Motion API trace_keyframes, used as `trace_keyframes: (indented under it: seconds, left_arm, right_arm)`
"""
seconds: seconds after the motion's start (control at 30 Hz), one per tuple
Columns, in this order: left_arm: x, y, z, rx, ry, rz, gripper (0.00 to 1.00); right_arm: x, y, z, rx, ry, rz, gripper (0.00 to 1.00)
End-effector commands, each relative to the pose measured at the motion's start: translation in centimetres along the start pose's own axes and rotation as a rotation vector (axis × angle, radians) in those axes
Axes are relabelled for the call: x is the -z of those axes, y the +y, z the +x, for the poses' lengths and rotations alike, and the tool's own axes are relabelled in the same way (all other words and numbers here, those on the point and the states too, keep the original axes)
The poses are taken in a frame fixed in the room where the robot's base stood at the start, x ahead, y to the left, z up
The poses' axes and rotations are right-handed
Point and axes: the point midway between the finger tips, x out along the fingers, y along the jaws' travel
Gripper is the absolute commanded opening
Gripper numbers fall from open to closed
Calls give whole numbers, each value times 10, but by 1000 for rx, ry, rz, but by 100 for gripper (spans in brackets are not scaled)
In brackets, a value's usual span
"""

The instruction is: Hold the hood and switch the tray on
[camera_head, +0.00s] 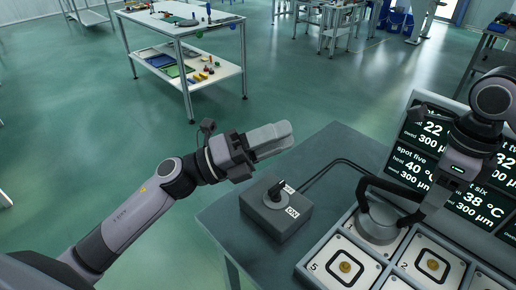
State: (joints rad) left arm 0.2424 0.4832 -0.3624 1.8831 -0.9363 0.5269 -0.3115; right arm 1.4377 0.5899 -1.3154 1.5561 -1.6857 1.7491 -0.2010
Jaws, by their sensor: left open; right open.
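The switch box (276,215) is a grey box with a black knob and OFF and ON labels, on the left part of the table. A round grey hood (377,224) with a black arched handle sits over the tray (322,245), which has numbered white cells with gold-centred squares. My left gripper (283,138) is open and empty, held above and behind the switch box, apart from it. My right gripper (424,208) is open beside the hood's handle at its right; its fingers are partly hidden, and I cannot tell whether they touch the handle.
Black cables run from the switch box toward the panel. The grey table (225,225) is clear left of the box. A workbench (185,25) with small parts stands far back.

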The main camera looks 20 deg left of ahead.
Motion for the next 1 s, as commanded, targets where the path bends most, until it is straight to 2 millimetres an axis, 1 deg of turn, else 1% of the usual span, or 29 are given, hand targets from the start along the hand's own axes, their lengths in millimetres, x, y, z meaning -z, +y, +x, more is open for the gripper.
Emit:
trace_keyframes:
  seconds: [0.03,0.1,0.2,0.33,0.43,0.57,0.67,0.7,0.9,1.0]
  left_arm:
    - [9,-8,11,10,91,64,43]
    - [25,-13,22,11,224,149,43]
    - [46,-15,31,-7,411,269,43]
    - [65,-8,32,-66,649,424,43]
    - [71,2,27,-143,822,540,43]
    - [64,18,13,-281,1029,683,43]
    - [50,29,0,-411,1166,778,43]
    - [42,32,-6,-465,1213,809,43]
    - [7,38,-29,-696,1363,913,43]
    - [-4,38,-35,-763,1397,935,43]
  right_arm:
    - [0,0,0,0,0,0,52]
    - [0,0,0,0,0,0,52]
    - [0,0,0,0,0,0,52]
    - [0,0,0,0,0,0,52]
    - [0,0,0,0,0,0,52]
    - [0,0,0,0,0,0,52]
    - [0,0,0,0,0,0,52]
    - [0,0,0,0,0,0,52]
    - [0,0,0,0,0,0,52]
    - [0,0,0,0,0,0,52]
